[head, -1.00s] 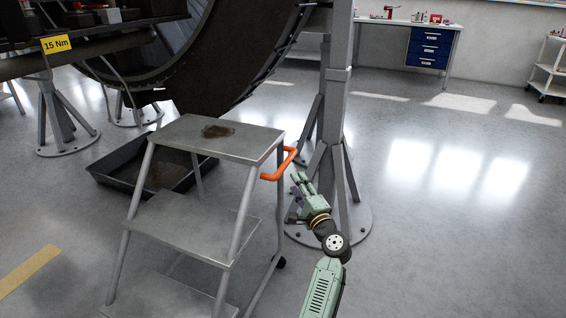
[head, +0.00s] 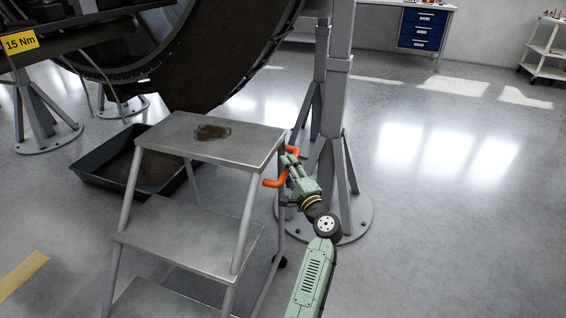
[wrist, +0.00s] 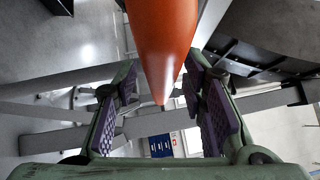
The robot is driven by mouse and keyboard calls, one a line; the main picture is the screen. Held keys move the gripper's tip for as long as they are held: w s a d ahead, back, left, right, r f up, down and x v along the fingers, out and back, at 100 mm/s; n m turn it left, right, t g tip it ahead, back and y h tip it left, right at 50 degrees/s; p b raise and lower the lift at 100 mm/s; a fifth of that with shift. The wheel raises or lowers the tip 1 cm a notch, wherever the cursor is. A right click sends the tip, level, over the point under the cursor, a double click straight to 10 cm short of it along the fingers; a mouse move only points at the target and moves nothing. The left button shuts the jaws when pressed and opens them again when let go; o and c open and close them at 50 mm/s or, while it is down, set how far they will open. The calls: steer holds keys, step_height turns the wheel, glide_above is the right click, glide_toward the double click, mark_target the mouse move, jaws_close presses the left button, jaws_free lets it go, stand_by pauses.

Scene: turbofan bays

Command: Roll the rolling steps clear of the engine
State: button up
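The rolling steps (head: 190,222) are grey metal with a stained top step, and stand in the left centre of the head view. An orange handle (head: 272,183) sticks out from their right side near the top. My gripper (head: 288,166) is at this handle. In the wrist view the orange handle (wrist: 164,40) lies between the two open fingers with purple pads (wrist: 165,108), with gaps visible on both sides. The engine (head: 215,60) is the large dark round casing above and behind the steps.
A grey support stand (head: 340,75) with a round foot stands just behind and right of the handle. A black drip tray (head: 95,172) lies behind the steps at left. A blue drawer bench (head: 424,28) and a white cart (head: 546,50) are far back. The floor at right is clear.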

steer(key=shift+w, duration=0.15)
steer(key=shift+c, duration=0.3)
jaws_close()
stand_by(0.6)
